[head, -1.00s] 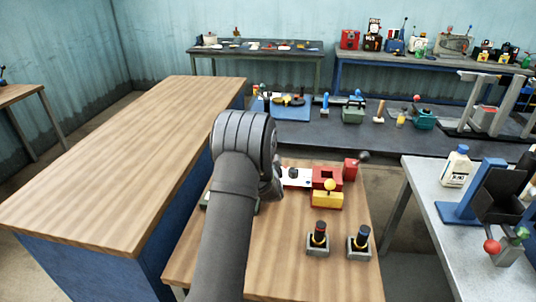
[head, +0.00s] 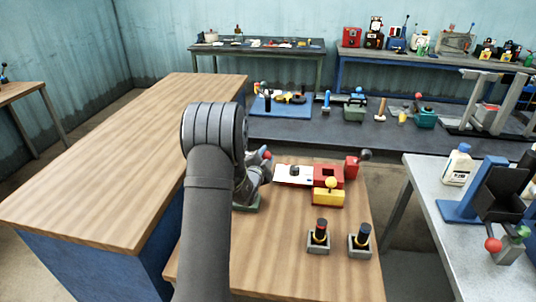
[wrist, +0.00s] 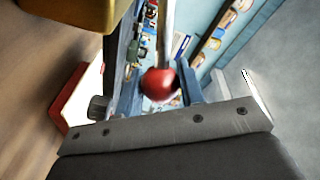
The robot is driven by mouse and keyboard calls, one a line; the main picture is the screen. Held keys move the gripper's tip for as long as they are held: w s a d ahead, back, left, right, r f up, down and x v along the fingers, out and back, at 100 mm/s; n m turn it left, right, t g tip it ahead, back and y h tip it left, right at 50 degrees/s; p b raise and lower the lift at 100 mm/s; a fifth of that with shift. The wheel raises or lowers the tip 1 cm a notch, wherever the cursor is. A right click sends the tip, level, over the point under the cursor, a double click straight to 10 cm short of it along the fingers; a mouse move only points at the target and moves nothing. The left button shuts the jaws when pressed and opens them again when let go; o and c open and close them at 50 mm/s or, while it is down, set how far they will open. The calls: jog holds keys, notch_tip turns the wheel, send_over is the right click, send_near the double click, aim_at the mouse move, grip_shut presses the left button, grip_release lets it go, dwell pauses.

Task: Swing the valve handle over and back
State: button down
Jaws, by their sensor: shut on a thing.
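The valve handle's red knob (wrist: 160,84) shows in the wrist view between the fingers of my gripper (wrist: 158,92), with a pale rod running up from it. In the head view the red knob (head: 267,154) peeks out at the tip of my gripper (head: 264,163), right of my arm. My gripper is shut on the handle at this knob. A green base (head: 247,207) on the small wooden table shows below the gripper. The rest of the valve is hidden behind my arm.
A white panel (head: 293,174), a red block (head: 327,174), a yellow block with a yellow ball (head: 327,196) and a red lever unit (head: 352,168) stand close right. Two joysticks (head: 319,237) (head: 360,240) stand nearer. The long wooden counter (head: 120,150) at left is bare.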

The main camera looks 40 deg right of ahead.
jog(key=w+a+m+g+h, duration=0.2)
jog(key=a+m+g, duration=0.2)
jog(key=a+g, duration=0.3)
jog(key=a, duration=0.3)
jog(key=shift+w+a+m+h, duration=0.15)
jog(key=shift+a+m+h, duration=0.2)
jog(key=shift+m+h, duration=0.05)
jog(key=shift+r, duration=0.2)
dwell(0.3)
jog(key=c, duration=1)
grip_release()
jog(key=shift+o, duration=0.2)
jog(key=shift+f, duration=0.1)
